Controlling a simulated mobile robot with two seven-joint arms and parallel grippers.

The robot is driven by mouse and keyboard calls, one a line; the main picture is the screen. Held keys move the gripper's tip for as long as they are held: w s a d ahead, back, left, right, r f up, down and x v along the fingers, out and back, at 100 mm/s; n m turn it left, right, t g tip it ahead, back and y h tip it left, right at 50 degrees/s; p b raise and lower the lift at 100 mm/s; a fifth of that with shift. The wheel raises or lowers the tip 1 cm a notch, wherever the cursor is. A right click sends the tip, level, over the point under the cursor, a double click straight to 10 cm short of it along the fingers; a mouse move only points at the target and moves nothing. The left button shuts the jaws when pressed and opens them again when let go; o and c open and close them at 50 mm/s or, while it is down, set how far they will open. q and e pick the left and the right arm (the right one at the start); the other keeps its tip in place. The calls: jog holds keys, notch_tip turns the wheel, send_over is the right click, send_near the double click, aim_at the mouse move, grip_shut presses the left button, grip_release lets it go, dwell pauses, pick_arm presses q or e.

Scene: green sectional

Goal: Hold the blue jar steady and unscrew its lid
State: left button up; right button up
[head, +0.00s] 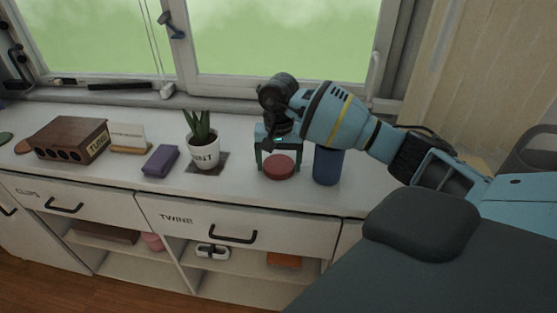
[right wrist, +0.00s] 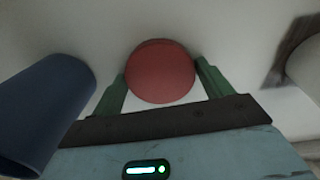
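The blue jar (head: 328,167) stands upright on the white counter, its top hidden behind my right arm in the head view. It also shows at the left of the right wrist view (right wrist: 42,110). A round red lid (head: 279,168) lies flat on the counter just left of the jar, apart from it. My right gripper (head: 278,163) points down over the lid, its green fingers spread on either side. In the right wrist view the lid (right wrist: 160,72) sits between the fingertips with slight gaps showing. My left gripper is not in view.
A plant in a white pot (head: 204,152) stands on a dark mat left of the gripper. Farther left are a purple block (head: 160,161), a card holder (head: 128,139) and a wooden box (head: 72,140). A window (head: 285,40) rises behind. The counter's front edge is close to the jar.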

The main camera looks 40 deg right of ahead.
aim_at(279, 164)
jog(key=o, duration=0.4)
jog(key=shift+c, duration=0.2)
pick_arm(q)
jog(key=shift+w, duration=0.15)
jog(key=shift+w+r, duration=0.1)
pick_arm(e)
jog(key=shift+r, duration=0.7)
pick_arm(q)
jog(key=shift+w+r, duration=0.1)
pick_arm(e)
notch_tip(279, 164, up, 11)
